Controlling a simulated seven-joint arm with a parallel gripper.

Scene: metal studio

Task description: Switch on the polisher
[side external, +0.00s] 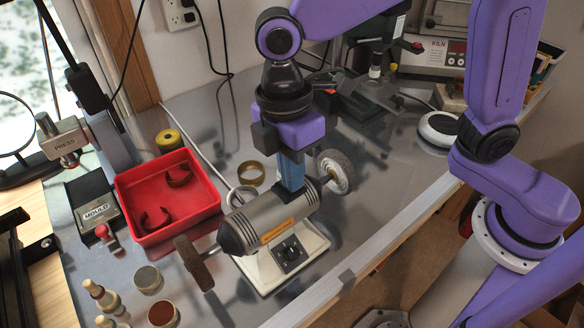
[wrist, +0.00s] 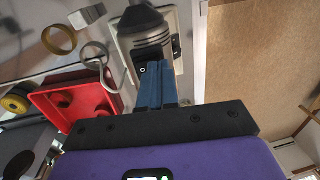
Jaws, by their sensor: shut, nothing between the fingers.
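The polisher (side external: 240,235) is a grey ribbed cylinder on a cream base (side external: 268,277), with a pale wheel (side external: 336,171) at one end and a brown piece (side external: 193,262) at the other. A dark panel with a round black knob (side external: 291,252) is on its front; the knob's setting is too small to read. My gripper (side external: 291,187) points down with blue fingers together and empty, at the top of the polisher body; I cannot tell whether they touch. In the wrist view the fingers (wrist: 157,72) overlap the polisher (wrist: 143,28) and partly hide its panel.
A brass ring (side external: 251,173) lies behind the polisher. Small jars (side external: 148,279) stand front left. The bench edge (side external: 400,230) runs along the right.

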